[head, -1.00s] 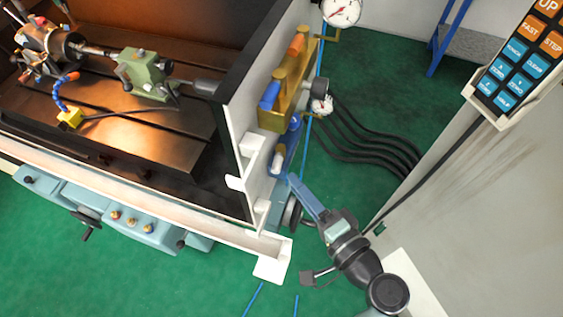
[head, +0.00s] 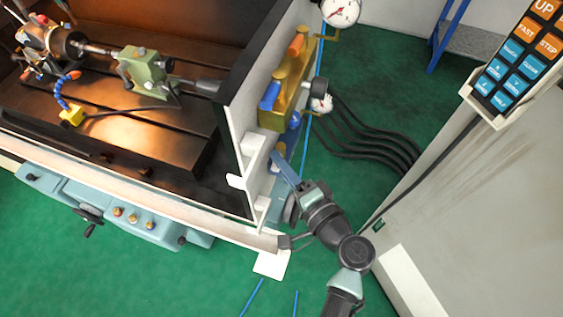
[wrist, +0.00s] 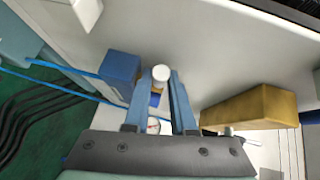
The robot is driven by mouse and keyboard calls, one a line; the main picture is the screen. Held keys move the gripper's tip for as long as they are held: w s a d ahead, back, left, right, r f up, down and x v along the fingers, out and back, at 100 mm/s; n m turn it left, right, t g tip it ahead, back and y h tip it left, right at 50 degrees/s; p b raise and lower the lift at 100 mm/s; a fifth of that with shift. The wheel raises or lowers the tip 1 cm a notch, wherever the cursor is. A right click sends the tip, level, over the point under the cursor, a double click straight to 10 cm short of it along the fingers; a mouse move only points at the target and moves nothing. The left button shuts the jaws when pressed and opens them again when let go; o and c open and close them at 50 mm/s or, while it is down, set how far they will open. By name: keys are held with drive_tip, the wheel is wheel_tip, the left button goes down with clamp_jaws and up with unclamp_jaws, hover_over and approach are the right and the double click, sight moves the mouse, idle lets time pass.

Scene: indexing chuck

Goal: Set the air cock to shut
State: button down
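A white round cap (wrist: 161,73) on a small blue part (wrist: 155,99) sits on the white panel in the wrist view; it may be the air cock's handle, but I cannot tell for sure. My gripper (wrist: 160,78) has its two blue fingers apart, one on each side of the cap. A thin gap shows at the left finger; contact on the right is unclear. In the head view my gripper (head: 278,160) is at the white panel's outer side, below the brass block (head: 285,92) with its orange and blue handles. The cap is hidden there.
A blue block (wrist: 121,74) stands left of my fingers, and a brass-coloured block (wrist: 250,108) to the right. Black hoses (head: 370,135) run right from the panel. A grey cabinet (head: 470,190) stands at the right. Pressure gauges (head: 341,11) are on the panel side.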

drive_tip(key=shift+a, duration=0.1)
drive_tip(key=shift+a+m+t+h, duration=0.2)
drive_tip(key=shift+m+t+h, duration=0.2)
drive_tip(key=shift+m+h, duration=0.4)
drive_tip(key=shift+h, duration=0.2)
drive_tip(key=c, duration=1)
unclamp_jaws()
drive_tip(key=b+v, duration=0.1)
drive_tip(key=v, duration=0.5)
drive_tip(key=b+v, duration=0.1)
drive_tip(key=v, duration=0.6)
drive_tip(key=shift+s+a+f, duration=0.1)
drive_tip(key=shift+f, duration=0.1)
